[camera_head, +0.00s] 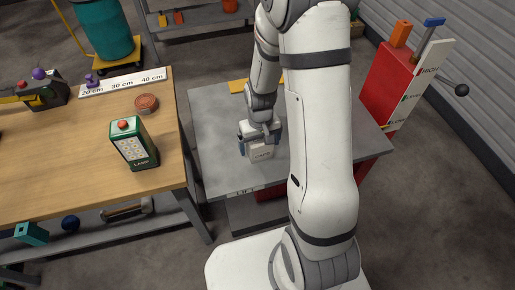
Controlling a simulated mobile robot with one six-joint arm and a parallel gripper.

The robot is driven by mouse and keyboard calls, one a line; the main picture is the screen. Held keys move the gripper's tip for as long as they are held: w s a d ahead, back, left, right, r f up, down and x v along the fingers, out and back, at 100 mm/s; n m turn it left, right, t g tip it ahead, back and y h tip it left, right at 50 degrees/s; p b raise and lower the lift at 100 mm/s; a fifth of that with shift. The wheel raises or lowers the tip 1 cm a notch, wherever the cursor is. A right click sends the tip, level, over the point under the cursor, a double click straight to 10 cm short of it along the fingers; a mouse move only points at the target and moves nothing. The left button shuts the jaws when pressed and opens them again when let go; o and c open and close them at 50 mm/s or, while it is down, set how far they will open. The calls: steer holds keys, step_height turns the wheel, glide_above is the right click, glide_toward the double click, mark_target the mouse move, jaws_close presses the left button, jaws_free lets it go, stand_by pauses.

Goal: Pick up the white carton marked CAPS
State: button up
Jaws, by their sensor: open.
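The white carton marked CAPS (262,154) stands on the grey lift table (212,120), near its middle. My gripper (259,138) is directly over the carton, with its fingers down around or beside the carton's top. The gripper hides the upper part of the carton. I cannot tell whether the fingers touch it.
A red-and-white stand (403,80) with a black-knobbed lever is beyond the table's right side. A yellow item (238,86) lies at the table's far edge.

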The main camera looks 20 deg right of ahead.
step_height(320, 180, down, 2)
steer(key=c, duration=1.1)
steer(key=shift+c, duration=0.2)
